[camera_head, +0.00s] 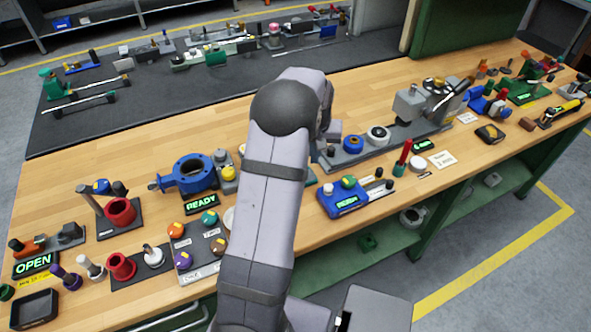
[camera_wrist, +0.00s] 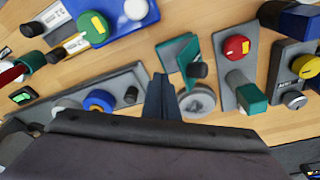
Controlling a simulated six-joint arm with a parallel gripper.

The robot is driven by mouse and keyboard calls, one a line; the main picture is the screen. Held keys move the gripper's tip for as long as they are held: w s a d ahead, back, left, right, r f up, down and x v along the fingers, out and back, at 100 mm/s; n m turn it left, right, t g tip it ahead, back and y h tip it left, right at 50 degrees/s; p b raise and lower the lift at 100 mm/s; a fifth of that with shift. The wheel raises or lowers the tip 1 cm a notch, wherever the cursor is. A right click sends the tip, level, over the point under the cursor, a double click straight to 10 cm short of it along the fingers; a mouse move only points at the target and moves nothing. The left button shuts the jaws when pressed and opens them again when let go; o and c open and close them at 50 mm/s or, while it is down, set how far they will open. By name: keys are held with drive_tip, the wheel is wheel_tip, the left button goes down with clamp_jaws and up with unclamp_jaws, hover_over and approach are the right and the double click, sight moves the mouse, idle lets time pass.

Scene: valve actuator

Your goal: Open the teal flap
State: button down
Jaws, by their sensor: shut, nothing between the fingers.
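In the wrist view, a teal flap (camera_wrist: 190,58) stands at a grey plate near the middle. A short black knob (camera_wrist: 198,70) is at its right side. My gripper (camera_wrist: 160,82) is shut and empty, with its dark fingertips just below and left of the flap. A small gap seems to separate them, but I cannot tell if they touch. How far the flap is swung is unclear. In the head view, my arm hides my gripper and most of this spot. Only a thin teal edge (camera_head: 311,179) shows right of the arm, perhaps part of the same device.
In the wrist view, a grey round part (camera_wrist: 198,101) lies close right of my fingers. A grey panel with a red knob (camera_wrist: 237,46) and a teal cylinder (camera_wrist: 248,97) stands further right. Bare wood shows above the fingers.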

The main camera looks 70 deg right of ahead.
drive_tip(key=shift+f+b, duration=0.75)
drive_tip(key=shift+f, duration=0.7)
drive_tip(key=shift+w+a, duration=0.35)
drive_tip(key=shift+w+a, duration=0.45)
drive_tip(key=shift+a, duration=0.05)
drive_tip(key=shift+w+a, duration=0.2)
drive_tip(key=shift+w, duration=0.05)
drive_tip(key=shift+w+a, duration=0.7)
drive_tip(key=shift+a, duration=0.05)
drive_tip(key=shift+w+a, duration=0.2)
drive_tip(key=shift+w, duration=0.05)
drive_tip(key=shift+w+a, duration=0.1)
drive_tip(key=shift+w, duration=0.05)
drive_tip(key=shift+s+d, duration=0.35)
drive_tip(key=shift+s, duration=0.05)
